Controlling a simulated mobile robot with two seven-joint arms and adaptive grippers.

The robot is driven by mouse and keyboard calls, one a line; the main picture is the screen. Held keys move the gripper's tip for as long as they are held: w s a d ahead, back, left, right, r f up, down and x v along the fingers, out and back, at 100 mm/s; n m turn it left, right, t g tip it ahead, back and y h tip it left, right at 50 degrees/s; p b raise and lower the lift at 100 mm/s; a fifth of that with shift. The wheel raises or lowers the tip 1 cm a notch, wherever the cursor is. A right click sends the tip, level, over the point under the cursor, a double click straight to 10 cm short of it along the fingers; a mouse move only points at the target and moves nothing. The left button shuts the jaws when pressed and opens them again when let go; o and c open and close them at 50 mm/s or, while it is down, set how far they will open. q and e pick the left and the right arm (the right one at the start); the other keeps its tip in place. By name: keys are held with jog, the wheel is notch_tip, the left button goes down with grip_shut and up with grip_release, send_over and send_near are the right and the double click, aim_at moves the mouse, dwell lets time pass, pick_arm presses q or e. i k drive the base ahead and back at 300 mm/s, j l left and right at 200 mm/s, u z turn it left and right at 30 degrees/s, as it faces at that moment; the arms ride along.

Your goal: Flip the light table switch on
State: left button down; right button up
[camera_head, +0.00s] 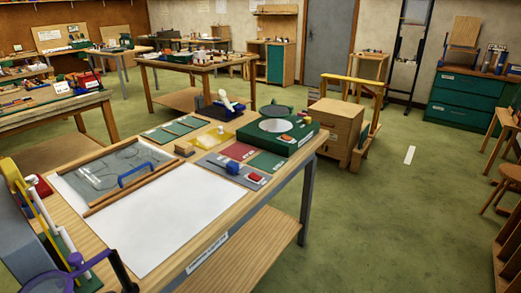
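A wooden workbench (285,190) fills the front of the head view, with a small label on its front edge. A large white panel (165,215), which looks like the light table's surface, lies on it. A clear leaded glass sheet (100,172) with a blue handle (135,172) lies at its back left, beside wooden strips. Neither gripper shows.
A green machine with a white disc (275,126) stands at the bench's back right. Coloured glass sheets (240,151) lie before it. Tools and a purple ring (45,283) crowd the left front. A wooden cabinet (335,130) stands behind.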

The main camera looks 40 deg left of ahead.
aim_at(253, 177)
jog(key=i+j+u, duration=0.1)
jog(key=i+u, duration=0.65)
jog(key=i+l+u, duration=0.1)
jog(key=i+u, duration=0.3)
jog(key=i+l+u, duration=0.2)
jog(key=u, duration=0.15)
jog(key=i, duration=0.1)
